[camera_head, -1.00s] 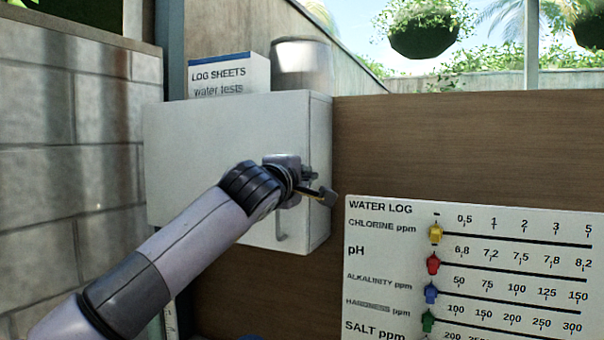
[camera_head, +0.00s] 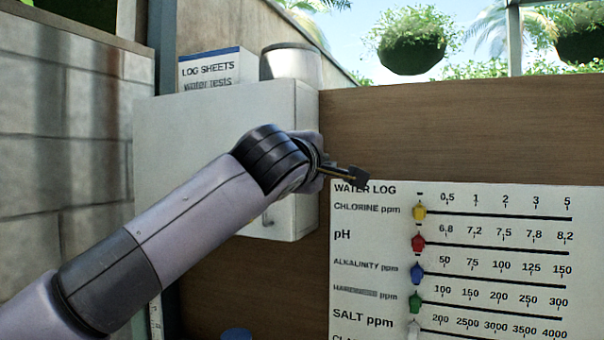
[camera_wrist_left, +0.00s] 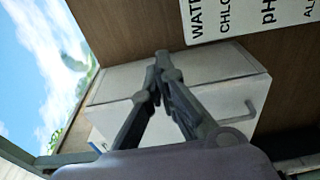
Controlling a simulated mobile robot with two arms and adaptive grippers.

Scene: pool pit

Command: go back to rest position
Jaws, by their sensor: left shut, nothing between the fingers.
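My left arm comes in from the lower left in the head view. Its gripper (camera_head: 358,176) is shut and empty, in front of the wooden panel, at the top left corner of the water log board. In the left wrist view the two fingers (camera_wrist_left: 161,58) meet at their tips with nothing between them. Behind them is the white cabinet (camera_wrist_left: 215,65) with its handle (camera_wrist_left: 248,108). My right gripper is not in view.
The white cabinet (camera_head: 190,130) hangs behind my left arm, with a log sheets box (camera_head: 208,70) and a canister (camera_head: 291,67) on top. The water log board (camera_head: 385,290) with coloured sliders is at right. A block wall (camera_head: 70,140) stands at left.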

